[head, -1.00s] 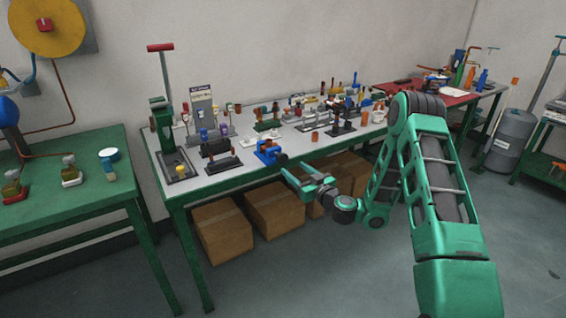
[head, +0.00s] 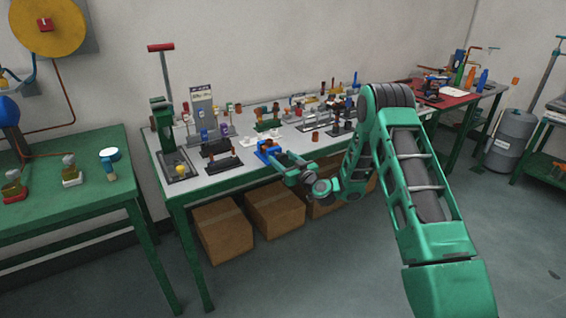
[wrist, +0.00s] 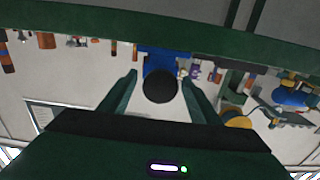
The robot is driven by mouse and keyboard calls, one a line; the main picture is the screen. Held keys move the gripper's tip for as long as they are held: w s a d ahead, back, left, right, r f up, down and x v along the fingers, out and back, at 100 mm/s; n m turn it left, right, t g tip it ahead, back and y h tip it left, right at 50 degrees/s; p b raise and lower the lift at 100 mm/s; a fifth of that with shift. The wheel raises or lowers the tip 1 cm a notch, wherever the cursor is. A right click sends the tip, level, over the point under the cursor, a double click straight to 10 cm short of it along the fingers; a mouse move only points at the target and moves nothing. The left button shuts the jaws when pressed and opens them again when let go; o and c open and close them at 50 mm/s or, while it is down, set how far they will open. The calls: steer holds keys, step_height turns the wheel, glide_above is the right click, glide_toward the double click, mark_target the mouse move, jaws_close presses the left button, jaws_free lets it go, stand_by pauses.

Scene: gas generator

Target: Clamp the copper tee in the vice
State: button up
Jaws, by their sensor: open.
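The blue vice (head: 264,149) stands at the front edge of the grey-topped workbench. In the wrist view its blue body (wrist: 165,57) shows behind a dark round knob (wrist: 160,87). My gripper (head: 276,155) is at the vice's front. Its two green fingers (wrist: 160,76) are open, one on each side of the knob, with gaps visible between them and it. I cannot make out a copper tee for certain, and the vice's jaws are too small or hidden to read. A copper-coloured piece (head: 315,136) stands on the bench right of the vice.
The workbench (head: 230,182) holds several small fixtures and tools. Black stands (head: 222,160) are close left of the vice. A tall green press (head: 162,125) is at the left end. Cardboard boxes (head: 222,232) sit underneath. The floor in front is clear.

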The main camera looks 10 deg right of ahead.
steer(key=c, duration=1.1)
steer(key=shift+o, duration=0.4)
steer(key=shift+d, duration=0.15)
steer(key=shift+m, duration=0.3)
steer(key=shift+c, duration=0.2)
steer(key=m, duration=0.5)
steer(key=shift+f, duration=0.1)
steer(key=shift+o, duration=0.2)
steer(key=m, duration=0.5)
steer(key=shift+s+f+m, duration=0.1)
steer(key=shift+m, duration=0.3)
steer(key=shift+c, duration=0.2)
steer(key=shift+o, duration=0.2)
